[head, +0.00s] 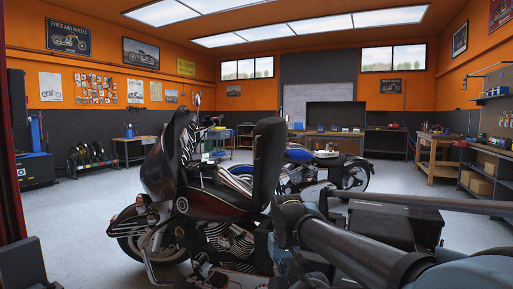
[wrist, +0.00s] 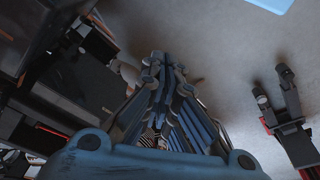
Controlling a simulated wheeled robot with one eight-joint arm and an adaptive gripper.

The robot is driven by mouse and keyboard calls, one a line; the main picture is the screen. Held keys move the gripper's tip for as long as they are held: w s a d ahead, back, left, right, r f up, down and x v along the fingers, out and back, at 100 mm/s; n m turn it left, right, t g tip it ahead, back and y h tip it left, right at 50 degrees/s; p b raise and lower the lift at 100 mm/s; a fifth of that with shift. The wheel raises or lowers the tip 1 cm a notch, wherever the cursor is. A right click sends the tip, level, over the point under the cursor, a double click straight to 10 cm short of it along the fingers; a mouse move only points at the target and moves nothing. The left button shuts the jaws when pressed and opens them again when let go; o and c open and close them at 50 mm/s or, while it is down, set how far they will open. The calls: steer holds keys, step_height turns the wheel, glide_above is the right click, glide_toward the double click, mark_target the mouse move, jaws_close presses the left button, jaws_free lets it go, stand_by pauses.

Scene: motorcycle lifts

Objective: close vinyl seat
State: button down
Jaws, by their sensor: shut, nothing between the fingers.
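The black vinyl seat (head: 268,155) stands raised, nearly upright, on the dark red motorcycle (head: 212,200) in the middle of the head view. The motorcycle's front end faces left. My gripper (wrist: 163,72) shows in the wrist view with its blue linkages drawn together, shut and empty. Below it is grey floor, and dark motorcycle parts lie to its left. In the head view my arm reaches in from the lower right and ends below and right of the seat, apart from it. The gripper's fingertips cannot be made out clearly there.
A blue motorcycle (head: 300,160) stands behind the near one. A black case (head: 395,225) is at the right, partly behind my arm. A black and red object (wrist: 290,120) lies right in the wrist view. Wooden workbenches (head: 440,150) line the walls. Grey floor is open at left.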

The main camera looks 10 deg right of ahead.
steer(key=w+a+r+n, duration=0.2)
steer(key=w+r+n, duration=0.2)
steer(key=w+r, duration=1.3)
steer(key=w+a+r+n, duration=0.4)
steer(key=w+r, duration=0.8)
steer(key=r, duration=0.9)
steer(key=w+a+r+n, duration=0.1)
steer(key=w+r+n, duration=0.4)
steer(key=w+r, duration=1.2)
step_height(320, 180, down, 9)
steer(key=d, duration=0.3)
steer(key=shift+s+f+y, duration=0.15)
steer(key=shift+s+y, duration=0.25)
steer(key=shift+s, duration=0.05)
steer(key=shift+s, duration=0.1)
